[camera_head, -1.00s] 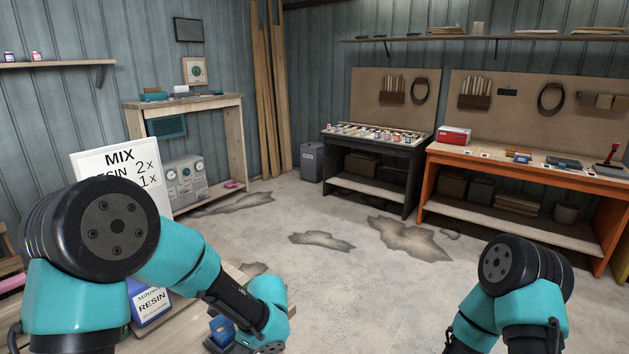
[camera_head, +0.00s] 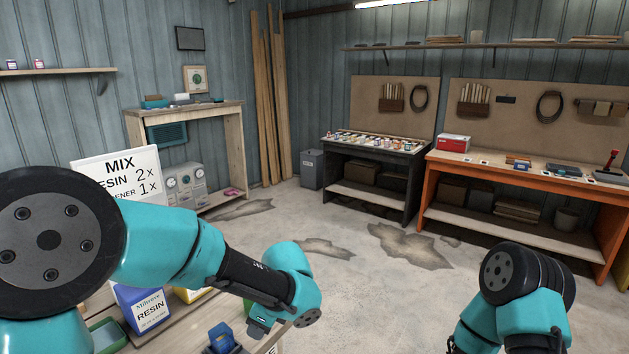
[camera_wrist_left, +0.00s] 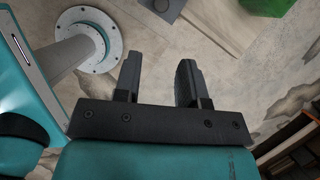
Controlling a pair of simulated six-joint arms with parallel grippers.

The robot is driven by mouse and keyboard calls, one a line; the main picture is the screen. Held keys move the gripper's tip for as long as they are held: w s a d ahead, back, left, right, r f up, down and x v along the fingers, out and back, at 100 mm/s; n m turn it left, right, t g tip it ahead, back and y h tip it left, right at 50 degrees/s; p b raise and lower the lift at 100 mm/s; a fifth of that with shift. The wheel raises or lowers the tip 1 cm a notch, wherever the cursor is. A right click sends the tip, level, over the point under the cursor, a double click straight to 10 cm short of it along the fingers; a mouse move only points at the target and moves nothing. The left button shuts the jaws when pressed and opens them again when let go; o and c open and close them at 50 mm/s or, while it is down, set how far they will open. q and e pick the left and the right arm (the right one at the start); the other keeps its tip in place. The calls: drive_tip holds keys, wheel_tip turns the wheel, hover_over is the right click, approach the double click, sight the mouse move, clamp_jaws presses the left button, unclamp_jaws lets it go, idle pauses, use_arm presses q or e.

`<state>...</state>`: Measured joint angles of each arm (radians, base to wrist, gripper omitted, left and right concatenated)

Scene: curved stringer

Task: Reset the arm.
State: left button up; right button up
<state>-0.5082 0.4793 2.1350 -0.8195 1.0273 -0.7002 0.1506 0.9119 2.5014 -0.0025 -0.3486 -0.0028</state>
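My left arm comes in from the left in the head view, its wrist above the right edge of the near wooden table. Part of my left gripper (camera_head: 262,326) shows below the wrist, but its fingers are hard to make out there. In the left wrist view my left gripper (camera_wrist_left: 158,62) has its two dark fingers apart, with nothing between them. My right arm shows at the lower right of the head view; its gripper is out of sight.
On the near table stand a Resin container (camera_head: 144,308), a green tray (camera_head: 106,335) and a blue object (camera_head: 221,338). A mixing sign (camera_head: 118,172) stands behind. An orange bench (camera_head: 520,175) and a black bench (camera_head: 372,185) line the back; the floor between is clear.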

use_arm(q)
drive_tip(key=x, duration=1.6)
drive_tip(key=shift+a, duration=0.25)
drive_tip(key=shift+w+a+f, duration=0.1)
drive_tip(key=shift+w+a, duration=0.1)
idle(0.9)
drive_tip(key=shift+s+d+r, duration=0.15)
drive_tip(key=shift+d+r, duration=0.15)
drive_tip(key=shift+d, duration=0.05)
drive_tip(key=v, duration=1.2)
drive_tip(key=shift+d+r, duration=0.2)
